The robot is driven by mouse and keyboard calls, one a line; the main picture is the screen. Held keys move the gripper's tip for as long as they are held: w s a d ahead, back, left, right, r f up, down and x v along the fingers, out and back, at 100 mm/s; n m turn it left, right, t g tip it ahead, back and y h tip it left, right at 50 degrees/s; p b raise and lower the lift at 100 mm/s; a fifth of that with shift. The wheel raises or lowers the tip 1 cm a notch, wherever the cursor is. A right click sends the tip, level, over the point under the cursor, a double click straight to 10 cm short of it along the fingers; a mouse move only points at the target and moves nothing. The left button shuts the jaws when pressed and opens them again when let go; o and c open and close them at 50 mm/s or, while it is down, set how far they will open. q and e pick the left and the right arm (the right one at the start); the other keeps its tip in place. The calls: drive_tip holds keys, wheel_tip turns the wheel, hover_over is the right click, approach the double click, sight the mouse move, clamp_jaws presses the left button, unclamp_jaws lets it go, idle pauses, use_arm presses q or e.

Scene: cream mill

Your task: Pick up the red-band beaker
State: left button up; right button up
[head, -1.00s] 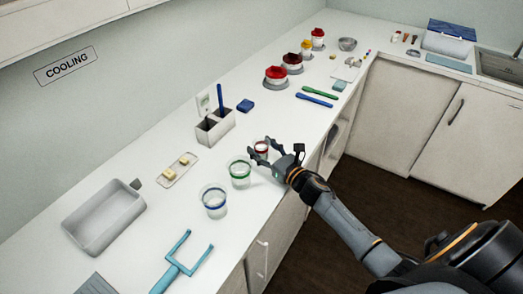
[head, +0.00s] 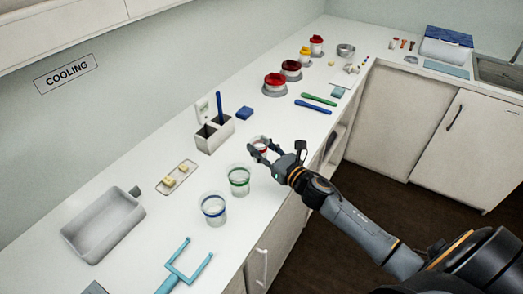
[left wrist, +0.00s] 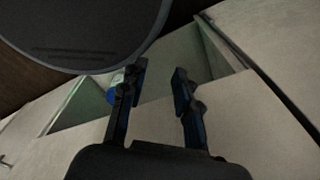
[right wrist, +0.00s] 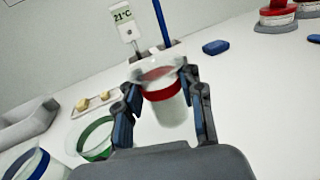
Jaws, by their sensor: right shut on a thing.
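The red-band beaker (head: 261,144) is a clear cup with a red band, partly covered by my right gripper in the head view. My right gripper (head: 264,150) is shut on it. In the right wrist view the beaker (right wrist: 166,108) stands between the two fingers (right wrist: 164,84), roughly upright and slightly tilted in the picture. It seems to be a little above the counter. My left gripper (left wrist: 160,72) shows only in the left wrist view, with its fingers apart and nothing between them, near cabinet-like panels.
A green-band beaker (head: 239,181) and a blue-band beaker (head: 214,209) stand close by on the counter (head: 150,222). A grey holder (head: 215,136), a tray with yellow pieces (head: 176,177), a grey basin (head: 104,225) and a light-blue fork-shaped tool (head: 184,268) are around them.

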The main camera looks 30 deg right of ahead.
drive_tip(key=s+a+r, duration=0.6)
drive_tip(key=s+r, duration=0.1)
drive_tip(key=s, duration=0.3)
drive_tip(key=shift+a+r+b, duration=0.15)
drive_tip(key=shift+r+b, duration=0.1)
drive_tip(key=shift+b, duration=0.15)
drive_tip(key=shift+s, duration=0.1)
